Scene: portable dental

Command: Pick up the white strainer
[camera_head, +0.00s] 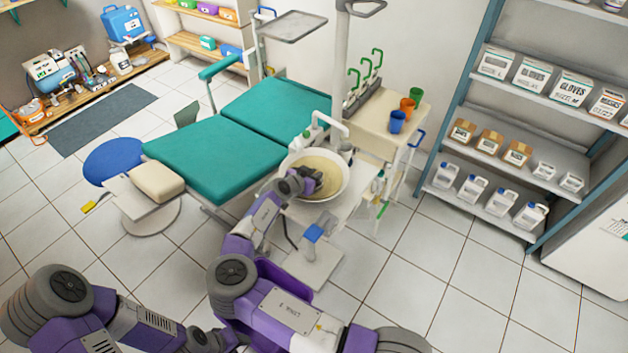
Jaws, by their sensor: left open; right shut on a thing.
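A round white basin (339,186) with a beige inside stands beside the teal dental chair. My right gripper (312,178) reaches into the basin from the lower left. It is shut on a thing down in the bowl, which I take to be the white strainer. The strainer itself is hidden by the gripper, and I cannot make out its outline. My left arm shows at the lower left, and its gripper cannot be made out there.
The teal dental chair (205,145) lies left of the basin. A beige cart (378,118) with several coloured cups stands behind it. A white faucet (328,122) rises at the basin's back rim. Shelves (560,105) with boxes stand at right.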

